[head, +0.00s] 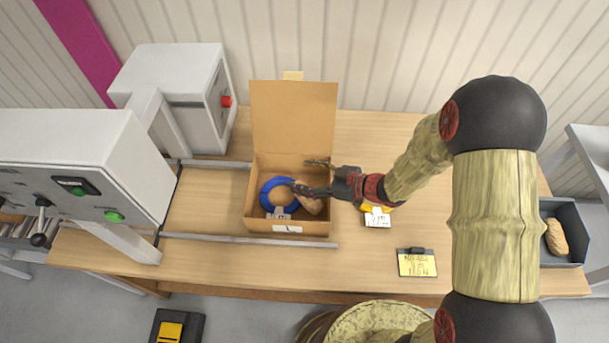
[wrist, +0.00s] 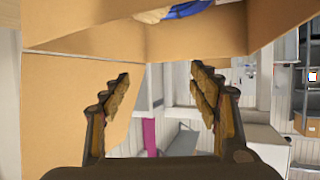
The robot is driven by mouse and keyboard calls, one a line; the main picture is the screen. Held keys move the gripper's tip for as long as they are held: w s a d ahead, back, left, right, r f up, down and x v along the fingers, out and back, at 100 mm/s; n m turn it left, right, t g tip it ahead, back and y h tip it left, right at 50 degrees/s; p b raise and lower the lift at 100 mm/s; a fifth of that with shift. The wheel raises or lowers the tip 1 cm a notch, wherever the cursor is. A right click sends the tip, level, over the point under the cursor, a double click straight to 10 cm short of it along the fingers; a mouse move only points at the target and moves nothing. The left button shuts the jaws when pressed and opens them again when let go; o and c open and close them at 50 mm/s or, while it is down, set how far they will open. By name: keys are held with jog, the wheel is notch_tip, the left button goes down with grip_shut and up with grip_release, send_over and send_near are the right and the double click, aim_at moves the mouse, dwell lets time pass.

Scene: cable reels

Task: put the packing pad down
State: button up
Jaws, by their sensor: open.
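A brown packing pad (head: 313,206) lies inside the open cardboard box (head: 254,225), at its right side, against or partly on a blue cable reel (head: 267,192). My gripper (head: 304,175) reaches into the box opening from the right. Its fingers are spread apart, with nothing between them. One finger partly covers the pad and reel in the head view. In the wrist view, my gripper (wrist: 160,85) is open and empty, with the box wall (wrist: 60,95) beside it and a bit of the blue reel (wrist: 188,8) at the top edge. I cannot make out the pad clearly there.
The box stands on a wooden table (head: 200,265) between two metal rails (head: 250,239), its lid up at the back. A yellow item with a white label (head: 377,218) and a yellow card (head: 417,263) lie to the right. Another brown pad (head: 556,238) sits in a grey bin (head: 575,215).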

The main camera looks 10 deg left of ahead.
jog(key=shift+r, duration=0.2)
jog(key=p+v, duration=0.2)
jog(key=v, duration=1)
jog(key=shift+r, duration=0.35)
jog(key=w+d+r+m+t+h, duration=0.3)
jog(key=w+d+r+t+h, duration=0.25)
jog(key=w+d+r, duration=0.35)
jog(key=s+d+r+m+h, duration=0.1)
jog(key=d+r+m+h, duration=0.4)
jog(key=d+r+h, duration=0.4)
jog(key=s+d+r+m+g, duration=0.1)
jog(key=s+r+m, duration=0.1)
jog(key=s, duration=0.3)
jog(key=s+d+r+m, duration=0.2)
jog(key=s+r, duration=0.1)
jog(key=s, duration=0.3)
jog(key=s+a+m+g+y, duration=0.1)
jog(key=s+a, duration=0.2)
jog(key=s, duration=0.4)
jog(key=s+a+m+g+y, duration=0.1)
jog(key=s+a+g, duration=0.1)
jog(key=s, duration=0.5)
jog(key=shift+a, duration=0.65)
